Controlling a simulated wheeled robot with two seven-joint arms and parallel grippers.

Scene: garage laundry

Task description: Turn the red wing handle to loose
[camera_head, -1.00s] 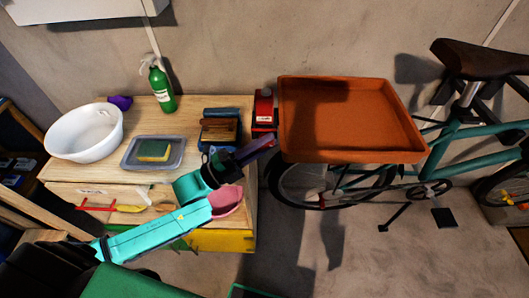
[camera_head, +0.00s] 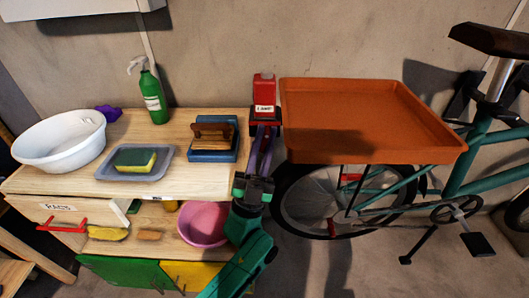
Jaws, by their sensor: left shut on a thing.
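A red clamp block (camera_head: 264,88) with a white label stands at the right edge of the wooden bench, beside the orange tray. The label is too small to read with certainty. My left gripper (camera_head: 263,130) reaches up from below, its fingers pointing away from me at the front of this block. It is shut on the red wing handle, which is mostly hidden by the fingers; its turn angle cannot be told. My right gripper is not in view.
The orange tray (camera_head: 365,148) lies close right of my gripper, above a teal bicycle (camera_head: 475,155). On the bench (camera_head: 190,183) are a white basin (camera_head: 60,150), a sponge tray (camera_head: 108,172), a green bottle (camera_head: 152,95) and a brush on a blue block (camera_head: 213,155). A pink bowl (camera_head: 203,228) sits below.

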